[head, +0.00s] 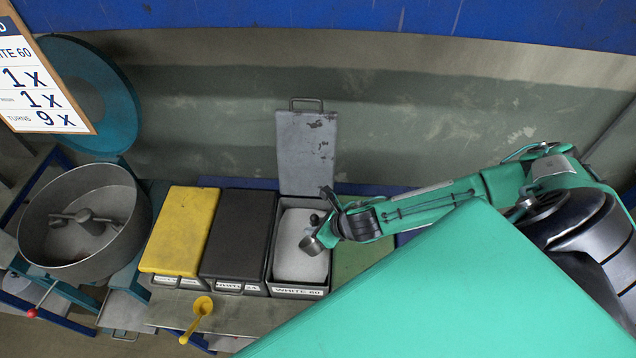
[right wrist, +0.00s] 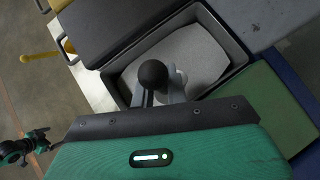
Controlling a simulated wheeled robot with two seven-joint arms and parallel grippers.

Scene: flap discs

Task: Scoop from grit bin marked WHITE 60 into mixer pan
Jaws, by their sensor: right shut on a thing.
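The grit bin marked WHITE 60 (head: 300,292) stands open, its grey lid (head: 306,150) raised behind it. Pale grit (head: 298,262) with a smooth surface fills much of it; it also shows in the right wrist view (right wrist: 205,60). My right gripper (head: 334,218) is over the bin, shut on a grey metal scoop (head: 312,245) with a black ball knob (right wrist: 153,74). The scoop is at or just above the grit; contact and its contents are unclear. The round mixer pan (head: 36,235) is at far left, with a paddle inside. My left gripper seems to show small in the right wrist view (right wrist: 22,148), its jaws unclear.
Left of the open bin are closed bins with a black lid (head: 238,232) and a yellow lid (head: 180,230); a green lid (head: 358,258) is on the right. A yellow scoop (head: 203,306) is at the front ledge. A sign (head: 35,80) hangs top left.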

